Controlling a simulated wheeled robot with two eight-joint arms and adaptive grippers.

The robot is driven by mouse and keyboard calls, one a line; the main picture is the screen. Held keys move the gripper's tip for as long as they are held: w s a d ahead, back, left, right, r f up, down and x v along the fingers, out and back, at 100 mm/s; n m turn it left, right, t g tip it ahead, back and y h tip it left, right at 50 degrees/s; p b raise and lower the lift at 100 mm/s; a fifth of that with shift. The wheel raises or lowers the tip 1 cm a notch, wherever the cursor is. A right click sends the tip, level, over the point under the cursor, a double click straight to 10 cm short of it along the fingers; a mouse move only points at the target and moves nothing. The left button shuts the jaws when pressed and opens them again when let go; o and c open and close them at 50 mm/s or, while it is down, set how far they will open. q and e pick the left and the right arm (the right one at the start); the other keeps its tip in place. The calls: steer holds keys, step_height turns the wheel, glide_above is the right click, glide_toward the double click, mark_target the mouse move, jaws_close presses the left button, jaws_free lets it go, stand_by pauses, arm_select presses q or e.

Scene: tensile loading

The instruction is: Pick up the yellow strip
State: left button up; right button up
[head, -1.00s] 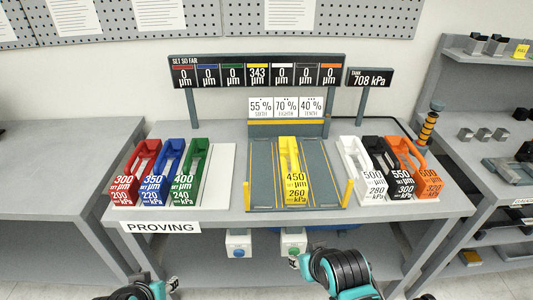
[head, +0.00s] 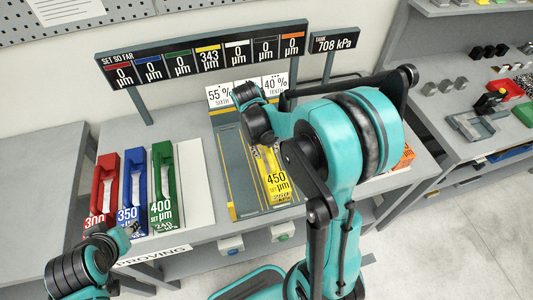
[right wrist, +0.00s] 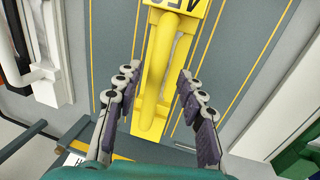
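The yellow strip (head: 277,186), marked 450 µm, lies in the middle bay of the proving bench, partly covered by my right arm in the head view. In the right wrist view its raised yellow handle (right wrist: 152,68) runs between the fingers. My right gripper (right wrist: 152,88) is open, with one finger on each side of the handle and gaps showing on both sides. I cannot tell how far above the strip the fingertips are. My left gripper (head: 130,230) is at the bench's front left, by the PROVING label; its fingers are too small to read.
Red (head: 104,190), blue (head: 132,190) and green (head: 163,185) strips stand at the left, beside a bare white slab (head: 193,185). My right arm hides most strips at the right; part of the orange one (head: 404,158) shows. The display board (head: 205,60) rises behind the bay.

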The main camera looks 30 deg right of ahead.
steer(key=f+b, duration=0.1)
steer(key=f, duration=0.1)
steer(key=d+f, duration=0.1)
steer(key=f, duration=0.1)
steer(key=f+b, duration=0.1)
steer(key=f, duration=0.2)
steer(key=shift+s+d+f+b, duration=0.1)
steer(key=shift+s+d+b, duration=0.25)
steer(key=shift+s, duration=0.05)
jaws_close()
